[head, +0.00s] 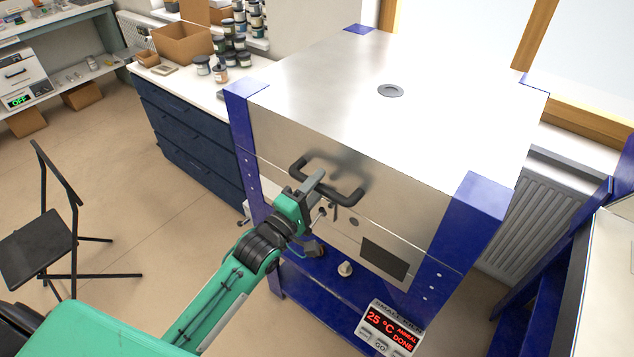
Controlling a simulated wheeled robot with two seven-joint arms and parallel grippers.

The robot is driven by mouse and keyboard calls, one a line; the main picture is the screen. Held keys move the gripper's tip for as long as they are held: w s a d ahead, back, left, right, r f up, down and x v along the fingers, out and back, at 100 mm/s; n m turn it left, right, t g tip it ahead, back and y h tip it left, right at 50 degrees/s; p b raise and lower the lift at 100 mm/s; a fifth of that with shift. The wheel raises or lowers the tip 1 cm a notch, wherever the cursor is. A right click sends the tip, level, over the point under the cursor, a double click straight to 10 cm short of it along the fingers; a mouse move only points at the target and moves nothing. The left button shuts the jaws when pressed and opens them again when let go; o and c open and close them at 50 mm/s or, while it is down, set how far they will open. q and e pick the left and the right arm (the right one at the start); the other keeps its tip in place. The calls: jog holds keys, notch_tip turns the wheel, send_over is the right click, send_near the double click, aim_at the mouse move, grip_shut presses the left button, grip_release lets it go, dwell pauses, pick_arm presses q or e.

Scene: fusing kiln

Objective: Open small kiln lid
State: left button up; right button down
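The small kiln is a steel box with blue corner posts, and its lid (330,80) lies flat and closed on the body. A black bar handle (345,197) sticks out from the lid's front face. My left gripper (317,183) is at the left half of this handle, with a grey finger over the bar. I cannot tell whether its fingers are closed on the bar. The kiln's display (388,322) reads 25 °C, anneal done. My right gripper is not in view.
A dark blue cabinet (190,135) with jars (202,66) and a cardboard box (182,42) stands left of the kiln. A black folding chair (40,245) stands at the left. A radiator (525,215) and another blue-framed unit are at the right. The floor between chair and kiln is clear.

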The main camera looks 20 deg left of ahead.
pick_arm(q)
jog(key=shift+w, duration=0.1)
jog(key=shift+c, duration=0.5)
grip_shut()
jog(key=shift+r, duration=0.15)
